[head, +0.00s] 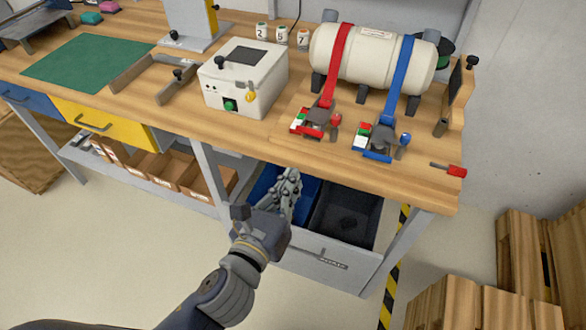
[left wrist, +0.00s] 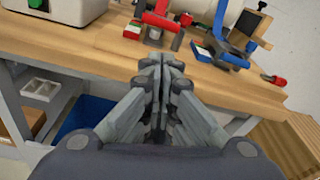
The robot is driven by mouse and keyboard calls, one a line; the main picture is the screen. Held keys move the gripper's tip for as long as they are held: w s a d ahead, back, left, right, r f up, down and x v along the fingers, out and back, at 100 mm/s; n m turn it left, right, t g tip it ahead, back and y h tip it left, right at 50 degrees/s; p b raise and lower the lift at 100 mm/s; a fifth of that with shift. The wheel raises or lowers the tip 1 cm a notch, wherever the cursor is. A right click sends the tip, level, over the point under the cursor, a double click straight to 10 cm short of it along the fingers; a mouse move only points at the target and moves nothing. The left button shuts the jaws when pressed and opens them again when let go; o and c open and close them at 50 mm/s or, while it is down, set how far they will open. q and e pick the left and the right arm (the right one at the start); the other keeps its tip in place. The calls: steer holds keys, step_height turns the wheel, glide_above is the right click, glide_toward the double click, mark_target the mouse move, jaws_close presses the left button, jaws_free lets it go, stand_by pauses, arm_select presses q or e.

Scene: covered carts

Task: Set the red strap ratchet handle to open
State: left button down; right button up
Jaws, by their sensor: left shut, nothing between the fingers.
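The red strap (head: 337,62) runs over a cream tank (head: 372,55) down to its ratchet on the workbench. The red ratchet handle (head: 313,132) lies low at the ratchet's front, beside a red, white and green label; I cannot tell its exact setting. The ratchet also shows at the top of the left wrist view (left wrist: 158,22). My left gripper (head: 291,176) is shut and empty, in front of the bench edge and below the ratchet, apart from it. It points toward the bench in the left wrist view (left wrist: 161,62). My right gripper is not in view.
A blue strap (head: 401,75) with its blue-handled ratchet (head: 378,155) stands close to the right. A white box (head: 243,80) with a green button is to the left. An open drawer (head: 318,258) with bins is below my left gripper. A red-handled tool (head: 456,171) lies at the right edge.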

arm_select(q)
steer(key=w, duration=0.3)
steer(key=w+d+m, duration=0.1)
steer(key=w, duration=0.2)
steer(key=w+d+m, duration=0.1)
steer(key=w, duration=0.2)
steer(key=shift+w+f+y, duration=0.1)
steer(key=shift+f+y, duration=0.2)
steer(key=shift+f, duration=0.1)
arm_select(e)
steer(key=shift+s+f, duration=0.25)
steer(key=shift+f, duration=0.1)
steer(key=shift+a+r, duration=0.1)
